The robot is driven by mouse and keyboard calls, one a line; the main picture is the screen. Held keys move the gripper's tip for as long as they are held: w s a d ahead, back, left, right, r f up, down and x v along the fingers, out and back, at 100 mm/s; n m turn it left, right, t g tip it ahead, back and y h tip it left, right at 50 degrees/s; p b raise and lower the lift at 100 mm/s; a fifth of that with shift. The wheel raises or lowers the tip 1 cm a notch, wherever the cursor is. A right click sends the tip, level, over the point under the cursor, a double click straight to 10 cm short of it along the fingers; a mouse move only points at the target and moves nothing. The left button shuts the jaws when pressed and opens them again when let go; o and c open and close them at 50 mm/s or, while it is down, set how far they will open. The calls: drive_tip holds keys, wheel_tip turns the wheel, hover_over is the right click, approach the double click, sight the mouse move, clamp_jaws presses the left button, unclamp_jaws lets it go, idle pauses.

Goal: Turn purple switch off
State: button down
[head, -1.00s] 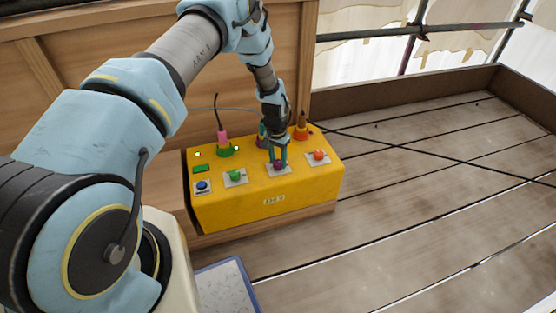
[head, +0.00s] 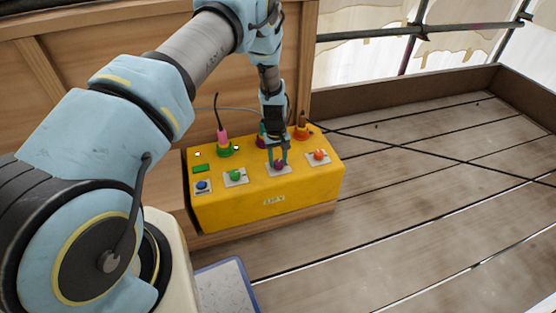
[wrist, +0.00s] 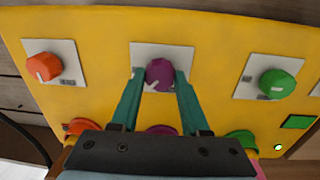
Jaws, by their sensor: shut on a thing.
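The purple switch (wrist: 160,73) is a round knob with a white mark, on a white plate (wrist: 146,51) on the yellow box (head: 235,205). In the wrist view its white mark points down and to the left. My gripper (wrist: 160,85) has its two teal fingers on either side of the knob, shut on it. In the head view my gripper (head: 278,163) comes down from above onto the purple switch, and the fingers hide part of it.
An orange knob (head: 319,156), a green knob (head: 236,174) and a blue knob (head: 202,186) stand in the same row. Behind are a pink plug (head: 222,137) in a green socket, a purple socket partly hidden, and a brown plug (head: 302,122) in an orange socket.

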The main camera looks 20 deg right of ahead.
sight(277, 163)
drive_tip(key=n, duration=0.4)
drive_tip(key=shift+n, duration=2.2)
drive_tip(key=shift+c, duration=2)
unclamp_jaws()
drive_tip(key=shift+r, duration=0.1)
wheel_tip(277, 163, up, 11)
drive_tip(key=p, duration=0.1)
drive_tip(key=shift+s+a+f, duration=0.2)
drive_tip(key=shift+a, duration=0.05)
